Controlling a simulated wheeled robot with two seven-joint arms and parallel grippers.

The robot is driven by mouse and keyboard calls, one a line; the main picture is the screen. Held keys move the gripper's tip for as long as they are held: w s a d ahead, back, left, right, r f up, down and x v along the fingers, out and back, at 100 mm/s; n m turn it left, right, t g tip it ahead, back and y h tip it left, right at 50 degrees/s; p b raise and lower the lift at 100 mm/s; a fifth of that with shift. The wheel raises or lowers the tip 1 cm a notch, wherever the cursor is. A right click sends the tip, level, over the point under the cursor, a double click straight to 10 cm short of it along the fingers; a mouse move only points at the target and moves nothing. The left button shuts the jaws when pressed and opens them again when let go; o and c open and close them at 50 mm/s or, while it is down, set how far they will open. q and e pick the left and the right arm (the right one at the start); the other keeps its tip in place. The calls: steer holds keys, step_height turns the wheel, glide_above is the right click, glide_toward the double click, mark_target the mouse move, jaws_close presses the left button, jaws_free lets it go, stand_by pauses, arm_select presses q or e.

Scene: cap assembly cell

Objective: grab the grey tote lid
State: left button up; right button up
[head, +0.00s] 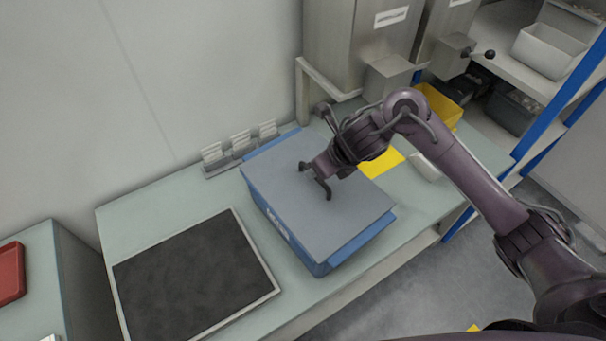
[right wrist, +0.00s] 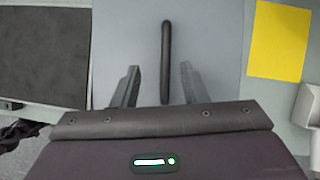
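The grey tote lid (head: 345,215) lies flat on a blue tote (head: 292,232) on the bench in the head view. In the right wrist view the lid (right wrist: 215,40) fills the middle, with a dark bar handle (right wrist: 166,50) on it. My right gripper (head: 315,180) is over the lid, pointing down. Its fingers, also in the right wrist view (right wrist: 159,70), are spread apart, one on each side of the handle, with gaps on both sides. In the head view the handle cannot be made out behind the gripper. My left gripper is not in view.
A black mat (head: 195,280) lies left of the tote. A small card rack (head: 240,150) stands behind it by the wall. A yellow sheet (head: 382,163) and a white item (head: 425,168) lie to the right. Grey dispensers (head: 345,45) stand at the back.

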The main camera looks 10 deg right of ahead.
steer(key=shift+w+a+f, duration=0.1)
steer(key=shift+f, duration=0.45)
steer(key=shift+w+f+p, duration=0.25)
steer(key=shift+f+p, duration=0.15)
steer(key=shift+f, duration=0.7)
steer(key=shift+d+x, duration=0.2)
steer(key=shift+x, duration=1.05)
steer(key=shift+w+a+f, duration=0.1)
steer(key=shift+w+f, duration=0.2)
steer(key=shift+f, duration=0.1)
steer(key=c, duration=0.7)
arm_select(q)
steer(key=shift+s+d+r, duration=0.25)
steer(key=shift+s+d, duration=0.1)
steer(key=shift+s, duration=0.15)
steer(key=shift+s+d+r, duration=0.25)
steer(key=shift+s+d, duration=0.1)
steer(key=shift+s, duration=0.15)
arm_select(e)
jaws_close()
